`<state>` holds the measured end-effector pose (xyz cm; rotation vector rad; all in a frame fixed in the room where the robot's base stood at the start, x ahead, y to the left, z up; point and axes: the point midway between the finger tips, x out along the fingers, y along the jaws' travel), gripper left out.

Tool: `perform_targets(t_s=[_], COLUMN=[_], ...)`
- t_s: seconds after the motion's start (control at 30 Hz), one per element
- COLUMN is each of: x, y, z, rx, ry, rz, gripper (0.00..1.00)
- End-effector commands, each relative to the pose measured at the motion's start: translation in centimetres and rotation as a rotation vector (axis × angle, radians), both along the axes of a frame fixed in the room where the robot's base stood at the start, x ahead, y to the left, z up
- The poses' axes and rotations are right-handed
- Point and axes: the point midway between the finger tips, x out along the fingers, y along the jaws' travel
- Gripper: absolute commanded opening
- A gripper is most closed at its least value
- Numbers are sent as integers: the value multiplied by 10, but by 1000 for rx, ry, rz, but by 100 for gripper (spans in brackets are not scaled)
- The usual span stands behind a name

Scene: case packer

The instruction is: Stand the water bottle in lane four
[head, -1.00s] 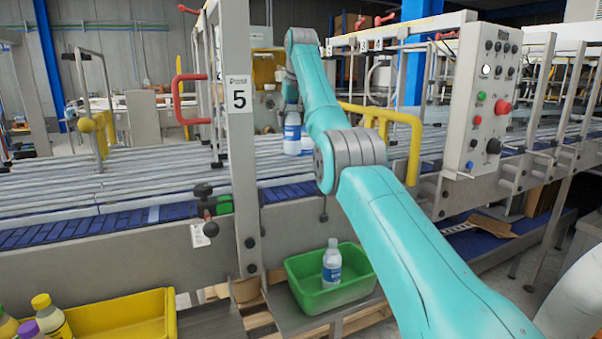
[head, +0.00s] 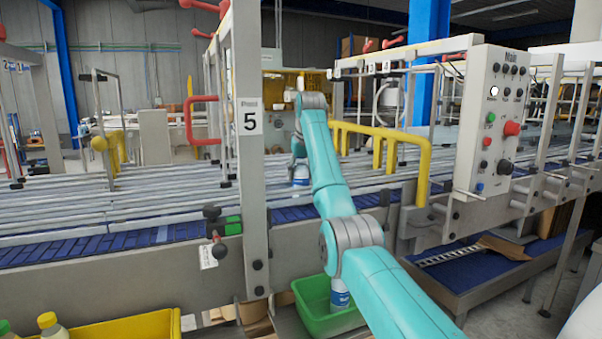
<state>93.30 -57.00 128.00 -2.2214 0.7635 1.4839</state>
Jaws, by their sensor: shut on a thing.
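A water bottle (head: 300,177) with a clear body and blue label is upright at the end of my arm, low over the railed lanes of the conveyor (head: 150,203). My gripper (head: 298,163) is shut on its upper part; the fingers are small and partly hidden by my arm. I cannot tell whether the bottle's base touches the lane floor. Which numbered lane it is over cannot be read here. A second water bottle (head: 340,294) stands in the green bin (head: 311,309) below the conveyor, partly behind my arm.
A yellow guard rail (head: 421,160) and a control panel (head: 493,125) stand to the right. A yellow bin (head: 150,329) with bottles is at the lower left.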

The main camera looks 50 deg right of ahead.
Motion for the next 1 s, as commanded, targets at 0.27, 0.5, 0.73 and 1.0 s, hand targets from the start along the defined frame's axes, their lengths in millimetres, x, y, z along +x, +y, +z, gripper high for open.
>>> perform_targets(t_s=[0.27,0.5,0.73,1.0], x=[0,0,0,1], y=[0,0,0,12], z=[0,-1,-1,27], rx=[-1,-1,-1,-3], ry=[-2,-1,-1,-3], rz=[0,0,0,3], gripper=[9,81,81,81])
